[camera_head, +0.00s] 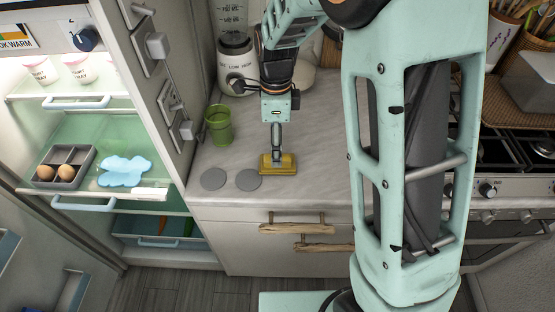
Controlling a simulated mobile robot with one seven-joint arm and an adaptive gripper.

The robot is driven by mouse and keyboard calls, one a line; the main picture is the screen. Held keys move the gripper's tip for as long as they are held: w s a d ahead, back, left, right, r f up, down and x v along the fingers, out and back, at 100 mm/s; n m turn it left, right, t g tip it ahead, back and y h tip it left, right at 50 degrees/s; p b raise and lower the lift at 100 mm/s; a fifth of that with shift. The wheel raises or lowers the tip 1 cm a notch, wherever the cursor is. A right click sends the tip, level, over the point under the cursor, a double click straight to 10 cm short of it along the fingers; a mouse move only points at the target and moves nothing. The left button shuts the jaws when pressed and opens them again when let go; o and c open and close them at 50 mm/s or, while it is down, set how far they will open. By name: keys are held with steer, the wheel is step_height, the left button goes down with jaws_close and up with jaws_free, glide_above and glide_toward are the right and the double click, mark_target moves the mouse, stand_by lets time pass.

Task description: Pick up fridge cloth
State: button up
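A folded yellow item (266,168), which looks like a cloth or sponge, lies at the front edge of the counter. My gripper (277,158) points straight down onto it, and its fingertips are at or in the item. The fingers are seen edge-on, so their opening is hidden and I cannot tell if they grip it. A flat pale-blue patch (125,171) with a wavy outline lies on the open fridge's shelf; I cannot tell whether it is a cloth or a spill. It is far left of my gripper.
On the counter (325,174) are two grey discs (214,179), a green cup (219,125) and a blender (236,65). An egg tray (67,167) sits in the fridge. Driftwood handles (297,229) stick out below the counter. A stove (505,150) is at right. My arm hides the middle right.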

steer(key=shift+s+f+p, duration=0.15)
steer(key=shift+f+p, duration=0.2)
steer(key=shift+f, duration=2.4)
steer(key=shift+c, duration=0.4)
steer(key=c, duration=1)
